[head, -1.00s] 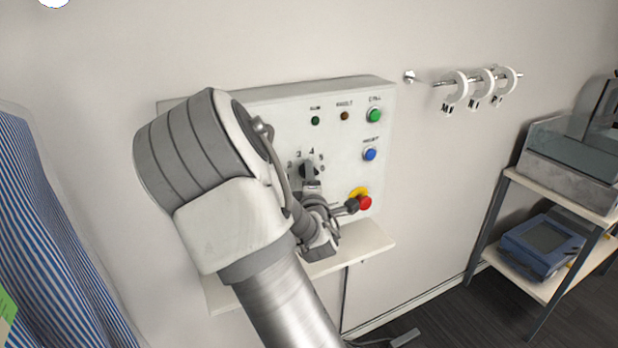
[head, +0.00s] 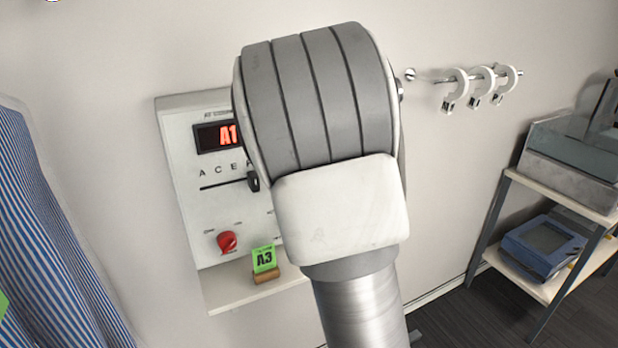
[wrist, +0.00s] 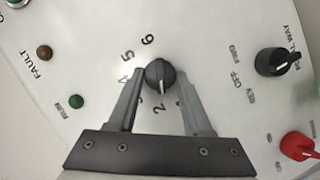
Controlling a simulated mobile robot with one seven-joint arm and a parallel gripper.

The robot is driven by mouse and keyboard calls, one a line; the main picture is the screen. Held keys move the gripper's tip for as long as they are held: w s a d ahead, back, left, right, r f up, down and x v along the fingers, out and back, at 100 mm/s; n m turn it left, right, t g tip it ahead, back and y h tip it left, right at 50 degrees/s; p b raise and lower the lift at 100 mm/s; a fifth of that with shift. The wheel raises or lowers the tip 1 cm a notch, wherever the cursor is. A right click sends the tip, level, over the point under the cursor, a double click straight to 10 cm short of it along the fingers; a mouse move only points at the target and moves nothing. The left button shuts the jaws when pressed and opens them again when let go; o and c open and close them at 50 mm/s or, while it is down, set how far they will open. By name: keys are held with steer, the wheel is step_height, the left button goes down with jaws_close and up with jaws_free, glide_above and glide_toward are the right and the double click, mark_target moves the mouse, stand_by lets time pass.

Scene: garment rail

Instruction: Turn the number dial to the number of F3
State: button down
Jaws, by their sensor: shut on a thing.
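The number dial (wrist: 160,75) is a round black knob with a white line, ringed by printed numbers. In the wrist view my gripper (wrist: 160,76) has a finger on each side of it and is shut on it. The white line points down in that view, toward about the 2; the numbers near the fingers are partly hidden. In the head view my arm hides the dial and gripper. The red display (head: 228,135) on the control panel (head: 180,125) reads A1. A green card (head: 264,259) on the shelf reads A3.
A black slider (head: 253,182) sits under a row of letters, beside my arm. A red knob (head: 227,242) is lower left. The wrist view shows another black knob (wrist: 277,62) to the right. A rail with white rings (head: 480,80) and a rack (head: 565,190) stand right.

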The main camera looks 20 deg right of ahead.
steer(key=shift+d+r+m+g+y+p, duration=0.1)
steer(key=shift+m+g+y+p, duration=0.15)
steer(key=shift+m+y+p, duration=0.6)
steer(key=shift+d+r+m+g+y+p, duration=0.2)
steer(key=shift+m+y+p, duration=0.25)
steer(key=shift+m, duration=0.85)
steer(key=shift+d+r+m+g+y+p, duration=0.1)
steer(key=shift+m+g+y+p, duration=0.15)
steer(key=shift+m+y+p, duration=0.6)
steer(key=shift+a+f, duration=0.1)
steer(key=shift+f, duration=0.05)
steer(key=shift+c, duration=1.6)
jaws_free()
steer(key=shift+s, duration=0.1)
steer(key=p+v, duration=0.1)
steer(key=v, duration=1.6)
